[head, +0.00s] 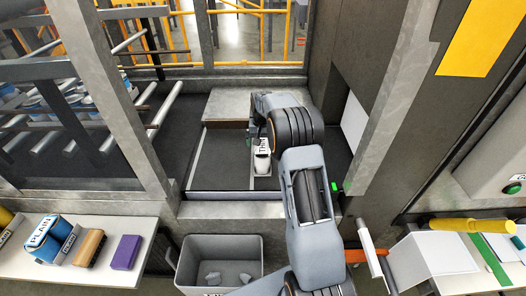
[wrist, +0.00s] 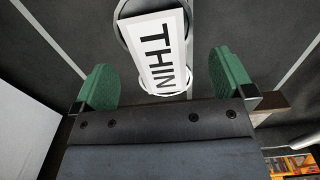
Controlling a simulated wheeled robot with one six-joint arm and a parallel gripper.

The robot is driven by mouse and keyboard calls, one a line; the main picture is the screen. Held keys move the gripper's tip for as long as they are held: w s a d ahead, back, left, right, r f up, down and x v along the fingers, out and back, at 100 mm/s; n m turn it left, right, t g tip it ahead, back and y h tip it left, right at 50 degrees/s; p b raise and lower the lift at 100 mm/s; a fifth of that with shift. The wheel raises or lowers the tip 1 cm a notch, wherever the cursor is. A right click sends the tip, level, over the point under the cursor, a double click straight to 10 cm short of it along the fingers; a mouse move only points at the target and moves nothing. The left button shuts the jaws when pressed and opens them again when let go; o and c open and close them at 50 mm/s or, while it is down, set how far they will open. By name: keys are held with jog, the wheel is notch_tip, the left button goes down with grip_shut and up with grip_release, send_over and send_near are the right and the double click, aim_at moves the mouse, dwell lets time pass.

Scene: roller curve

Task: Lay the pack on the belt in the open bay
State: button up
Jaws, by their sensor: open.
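A pack with a white label reading THIN (head: 262,160) is inside the open bay, over the dark belt (head: 222,165). In the wrist view the label (wrist: 160,50) lies between my fingers, with light rounded ends behind it. My gripper (wrist: 163,65) is open, its two green fingers standing apart from the label on both sides. In the head view my gripper (head: 262,137) is right at the far end of the pack, and my arm hides part of the bay. I cannot tell whether the pack's whole underside touches the belt.
A light shelf (head: 20,262) at left holds a blue PLAIN pack (head: 50,238), a brown block (head: 89,248) and a purple block (head: 125,252). A grey bin (head: 240,247) stands below the bay. Metal posts flank the opening. A raised grey plate (head: 228,104) lies at the back.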

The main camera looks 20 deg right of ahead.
notch_tip(320, 180, up, 6)
jog(key=shift+r+b, duration=0.2)
jog(key=shift+b, duration=0.3)
jog(key=s+a+r+n+t, duration=0.2)
jog(key=s+a+r, duration=0.5)
jog(key=s+r, duration=0.45)
jog(key=s+a+f+n+t, duration=0.1)
jog(key=s+a+f, duration=0.1)
jog(key=s, duration=0.7)
jog(key=s+a+f+n+t, duration=0.1)
jog(key=s+a+f, duration=0.1)
jog(key=s, duration=0.7)
jog(key=shift+s+a+f+n+t, duration=0.3)
jog(key=shift+f+t, duration=0.1)
jog(key=shift+f, duration=0.15)
